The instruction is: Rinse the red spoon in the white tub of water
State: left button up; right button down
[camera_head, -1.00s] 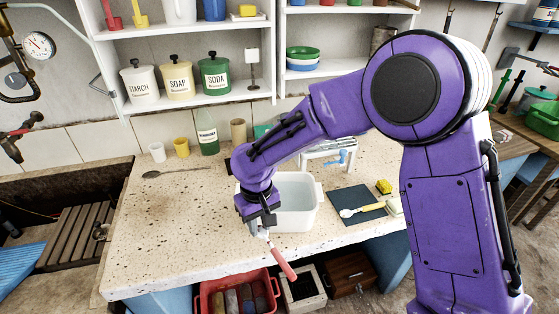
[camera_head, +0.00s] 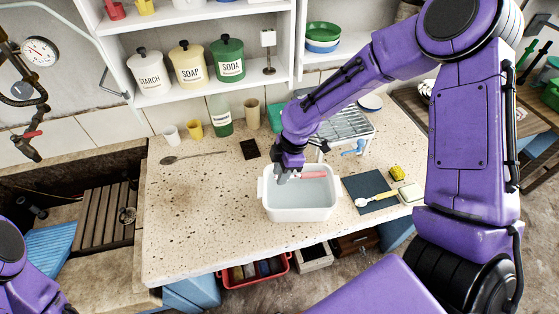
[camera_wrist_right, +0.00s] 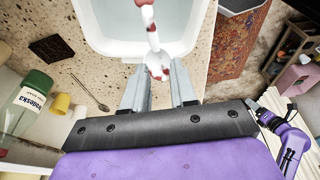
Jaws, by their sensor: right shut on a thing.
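The white tub (camera_head: 266,200) of water stands on the speckled stone top. My right gripper (camera_head: 284,178) is at its back left rim, shut on the red spoon (camera_head: 312,175). The spoon's red handle points right, across the tub's opening. In the right wrist view, a white part of the spoon with red patches (camera_wrist_right: 152,38) shows ahead of my right gripper's fingers (camera_wrist_right: 158,88), with the tub (camera_wrist_right: 92,28) behind it. I cannot tell whether the spoon touches the water. My left arm shows at the lower left; its gripper (camera_wrist_right: 258,106) seems to show small in the right wrist view.
A dark mat (camera_head: 360,186) with a pale-headed brush lies right of the tub, with a yellow sponge (camera_head: 397,173) beside it. A wire rack (camera_head: 345,124) stands behind. Cups and a green bottle (camera_head: 220,115) line the back. The stone top left of the tub is mostly clear.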

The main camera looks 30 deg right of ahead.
jog(key=f, duration=0.2)
jog(key=w+f, duration=0.1)
jog(key=f, duration=0.1)
jog(key=shift+w+d+f, duration=0.1)
jog(key=shift+d+f, duration=0.05)
jog(key=shift+f, duration=0.1)
pick_arm(q)
jog(key=f+b, duration=0.4)
jog(key=shift+w, duration=0.25)
pick_arm(e)
jog(key=f, duration=0.6)
jog(key=shift+s, duration=0.2)
pick_arm(q)
jog(key=shift+d, duration=0.1)
pick_arm(e)
jog(key=shift+f, duration=0.1)
pick_arm(q)
jog(key=shift+r+p, duration=1.95)
jog(key=shift+p, duration=0.05)
pick_arm(e)
jog(key=shift+r, duration=5.2)
